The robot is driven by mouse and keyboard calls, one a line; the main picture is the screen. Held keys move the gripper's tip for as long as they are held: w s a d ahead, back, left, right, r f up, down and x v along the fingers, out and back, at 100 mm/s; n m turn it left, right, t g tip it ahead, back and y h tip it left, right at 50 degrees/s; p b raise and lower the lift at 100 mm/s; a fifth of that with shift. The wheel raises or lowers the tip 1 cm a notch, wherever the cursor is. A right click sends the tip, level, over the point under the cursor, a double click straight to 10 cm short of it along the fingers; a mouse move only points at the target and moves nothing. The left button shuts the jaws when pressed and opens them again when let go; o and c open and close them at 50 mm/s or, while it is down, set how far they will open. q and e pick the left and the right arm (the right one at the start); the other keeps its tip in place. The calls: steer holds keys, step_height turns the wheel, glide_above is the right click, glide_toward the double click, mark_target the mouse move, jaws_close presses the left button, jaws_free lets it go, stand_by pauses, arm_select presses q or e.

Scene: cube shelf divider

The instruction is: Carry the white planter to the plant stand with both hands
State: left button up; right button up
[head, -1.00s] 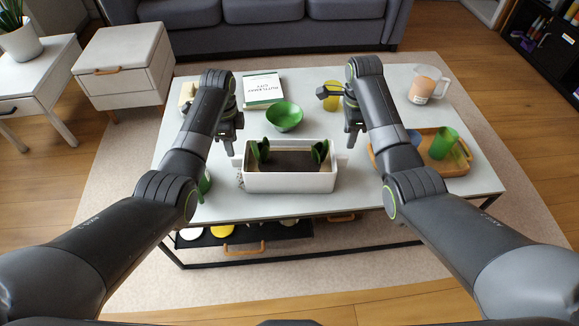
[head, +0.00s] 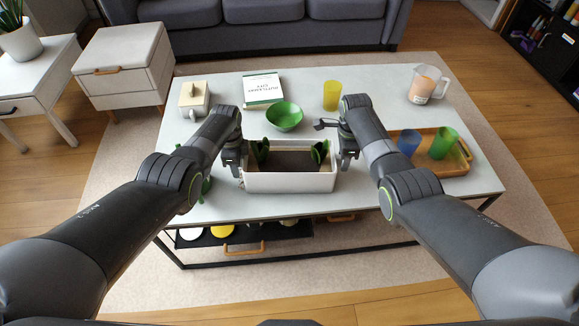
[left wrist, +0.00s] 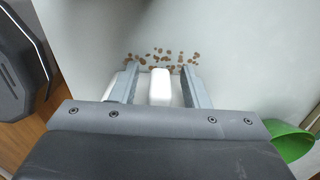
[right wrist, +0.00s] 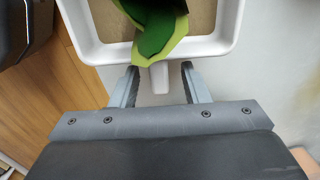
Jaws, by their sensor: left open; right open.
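The white planter (head: 290,181), a rectangular box with dark soil and two green leafy plants, sits near the front middle of the coffee table. My left gripper (head: 236,168) is open at its left end. In the left wrist view a white end handle (left wrist: 160,87) lies between the open fingers (left wrist: 158,86). My right gripper (head: 346,166) is open at the right end. In the right wrist view the planter's other handle (right wrist: 159,77) lies between the open fingers (right wrist: 160,85). I cannot tell which furniture is the plant stand.
On the coffee table (head: 225,205) are a green bowl (head: 284,115), a book (head: 262,88), a yellow cup (head: 331,95), a pitcher (head: 424,85) and a wooden tray (head: 455,167) with cups. Brown bits (left wrist: 165,55) lie beside the planter. A white cabinet (head: 125,65) stands left.

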stand_by(0.3)
arm_select(q)
jaws_close()
arm_select(e)
jaws_close()
steer(key=shift+w, duration=0.1)
stand_by(1.0)
